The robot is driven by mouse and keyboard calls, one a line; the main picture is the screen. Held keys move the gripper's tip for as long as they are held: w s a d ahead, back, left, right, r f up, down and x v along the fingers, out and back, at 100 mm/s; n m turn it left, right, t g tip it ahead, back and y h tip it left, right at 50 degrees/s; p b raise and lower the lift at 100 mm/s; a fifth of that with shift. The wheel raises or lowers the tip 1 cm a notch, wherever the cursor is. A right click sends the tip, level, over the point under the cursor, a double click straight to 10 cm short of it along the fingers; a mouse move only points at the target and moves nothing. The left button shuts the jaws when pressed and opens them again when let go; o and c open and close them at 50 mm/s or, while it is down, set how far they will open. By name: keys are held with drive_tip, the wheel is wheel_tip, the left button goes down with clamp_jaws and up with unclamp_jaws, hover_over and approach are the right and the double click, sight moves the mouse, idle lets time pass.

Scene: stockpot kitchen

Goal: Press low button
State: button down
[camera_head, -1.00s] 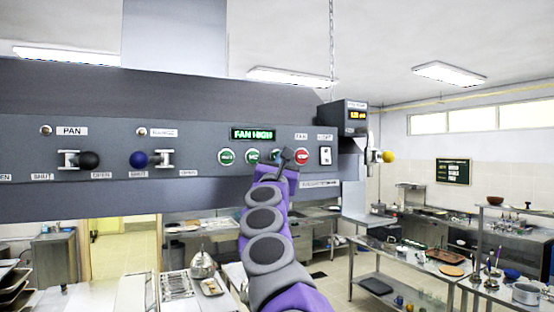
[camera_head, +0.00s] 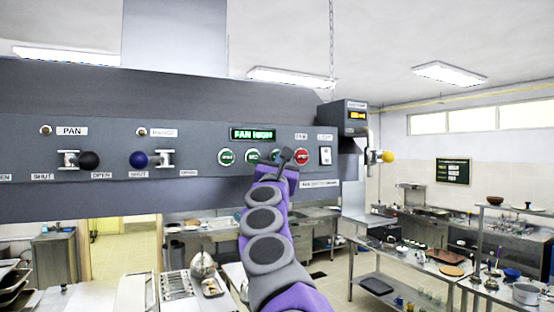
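The grey hood panel (camera_head: 200,185) carries a row of round buttons under a green display (camera_head: 253,134) that reads FAN HIGH. The leftmost green button (camera_head: 227,157) and the second green button (camera_head: 252,156) show clear of my arm; their small labels are hard to read. A third green button is mostly hidden behind my gripper. A red button (camera_head: 301,156) is at the right. My gripper (camera_head: 286,155) is small and dark, in front of the panel between the third green button and the red one. I cannot tell whether its tip touches the panel or whether its fingers are apart.
A black-knobbed lever (camera_head: 89,160) and a blue-knobbed lever (camera_head: 139,159) stick out at the panel's left. A white switch (camera_head: 325,156) is right of the red button. A yellow-knobbed lever (camera_head: 388,157) juts from the panel's right end. Steel tables stand below.

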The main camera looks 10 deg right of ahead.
drive_tip(key=shift+w, duration=0.35)
drive_tip(key=shift+w+a+p, duration=0.15)
drive_tip(key=shift+w+p, duration=0.2)
drive_tip(key=shift+p, duration=0.2)
idle(0.6)
drive_tip(key=shift+s, duration=0.15)
drive_tip(key=shift+s+d+b, duration=0.2)
drive_tip(key=shift+s+b, duration=0.45)
drive_tip(key=shift+b, duration=0.2)
